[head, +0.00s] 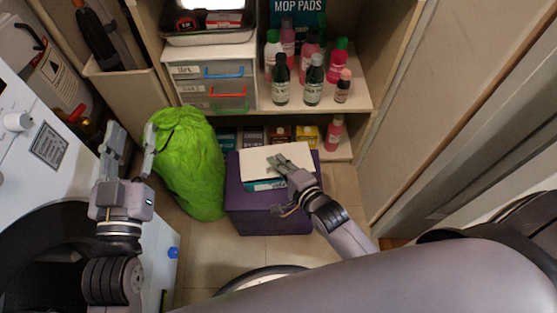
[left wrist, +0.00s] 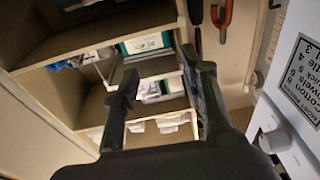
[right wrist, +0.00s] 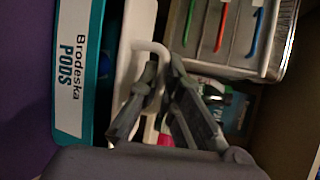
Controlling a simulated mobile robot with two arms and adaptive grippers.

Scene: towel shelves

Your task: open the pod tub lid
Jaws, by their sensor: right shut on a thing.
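The pod tub (head: 265,185) is a teal box on a purple box; the right wrist view shows its label "Brodeska PODS" (right wrist: 72,75). Its white lid (head: 258,157) shows above it and also in the right wrist view (right wrist: 137,30). A dark gap with something blue (right wrist: 105,65) shows between the tub's rim and the lid, so the lid looks partly raised. My right gripper (head: 281,163) is shut on the lid's white front tab (right wrist: 158,50). My left gripper (head: 132,142) is open and empty, well left of the tub.
The purple box (head: 268,222) stands on the floor. A green bag (head: 188,165) is just left of it. Behind are shelves with several bottles (head: 312,85) and drawers (head: 212,87). A white machine (head: 45,140) is at the left, near my left gripper. A wall closes the right side.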

